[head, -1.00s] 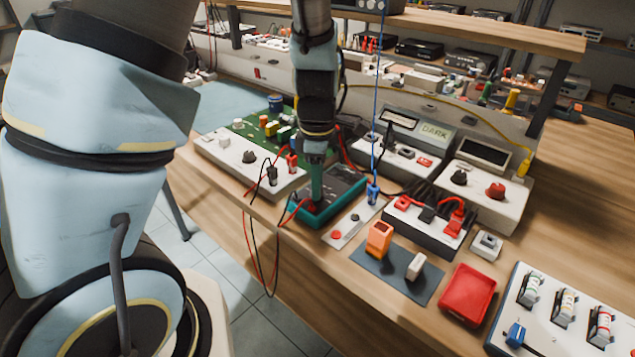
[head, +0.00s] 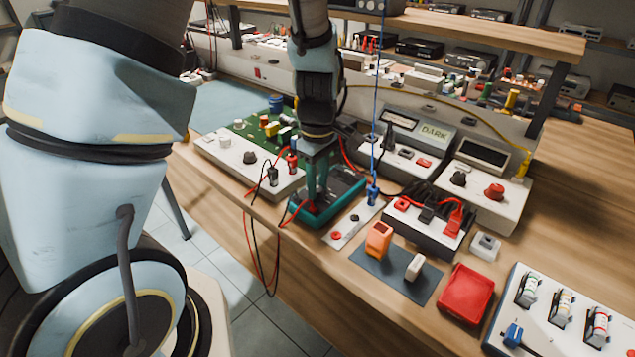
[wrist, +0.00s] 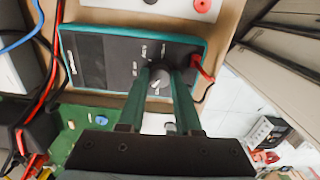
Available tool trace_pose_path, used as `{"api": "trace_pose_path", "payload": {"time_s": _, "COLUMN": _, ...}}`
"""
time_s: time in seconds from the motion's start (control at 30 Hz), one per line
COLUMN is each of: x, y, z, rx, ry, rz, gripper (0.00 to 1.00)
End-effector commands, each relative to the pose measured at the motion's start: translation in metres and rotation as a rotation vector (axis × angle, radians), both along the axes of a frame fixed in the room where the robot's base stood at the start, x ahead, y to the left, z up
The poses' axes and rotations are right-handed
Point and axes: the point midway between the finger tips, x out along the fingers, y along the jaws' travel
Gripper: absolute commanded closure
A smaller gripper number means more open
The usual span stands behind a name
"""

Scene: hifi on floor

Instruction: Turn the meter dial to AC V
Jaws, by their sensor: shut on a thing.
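The meter (head: 340,198) is a dark-faced box with a teal rim, lying on the bench under my gripper. In the wrist view the meter (wrist: 105,62) shows white printed labels on its face, one of which seems to read ACV. The dial (wrist: 158,82) is a round knob with a light pointer mark, standing between my fingertips. My gripper (wrist: 160,75) is shut on the dial, with one green finger on each side. In the head view my gripper (head: 317,200) hides the dial. The exact label the pointer faces is too small to tell.
A red lead (wrist: 203,68) plugs into the meter close beside a finger. A white box with a green board (head: 245,160) stands left. A plate with a red jack (head: 350,225), a terminal box (head: 425,228) and a hanging blue cable (head: 377,100) are right.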

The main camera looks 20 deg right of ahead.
Motion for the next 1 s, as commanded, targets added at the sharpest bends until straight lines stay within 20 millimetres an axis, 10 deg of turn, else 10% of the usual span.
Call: {"api": "trace_pose_path", "payload": {"time_s": 1.0, "x": 0.0003, "y": 0.0005, "z": 0.0002, "rx": -0.001, "ry": 0.001, "rz": -0.965, "gripper": 1.00}}
